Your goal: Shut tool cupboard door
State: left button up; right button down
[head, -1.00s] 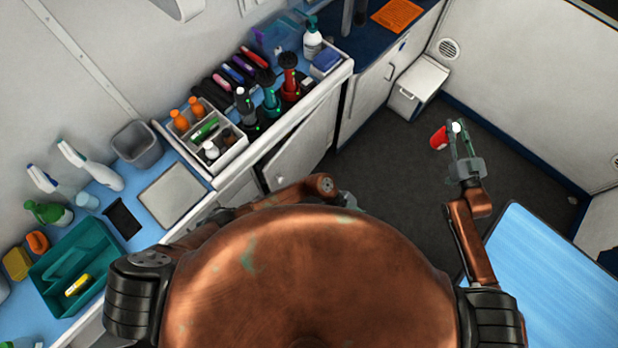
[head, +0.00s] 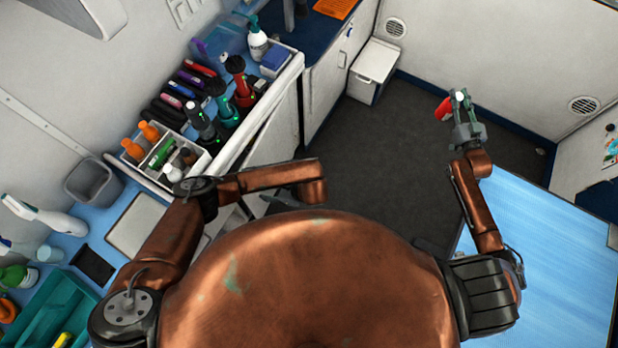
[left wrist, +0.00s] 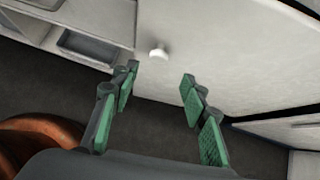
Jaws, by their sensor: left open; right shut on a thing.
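The tool cupboard door (head: 277,136) is a white panel below the tool counter, standing out at an angle from the cupboard front. In the left wrist view the door (left wrist: 235,60) fills the upper right, with a small round white knob (left wrist: 158,52). An open recess of the unit (left wrist: 88,48) shows left of it. My left gripper (left wrist: 160,78) is open and empty, its fingertips either side of the knob's lower side; contact cannot be told. In the head view it is mostly hidden behind my arm and body. My right gripper (head: 460,108) is shut on a red object (head: 444,109).
The counter (head: 258,130) carries clippers, bottles and a divided caddy (head: 165,160). A white bin (head: 374,70) stands by the far wall. Dark floor (head: 370,150) lies clear between the cupboard and a blue-topped table (head: 545,250) at right.

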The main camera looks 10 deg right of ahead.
jog(key=shift+f+b, duration=0.7)
jog(key=shift+f, duration=0.25)
pick_arm(q)
jog(key=x, duration=1)
jog(key=shift+a+f, duration=0.1)
jog(key=shift+c, duration=0.6)
grip_shut()
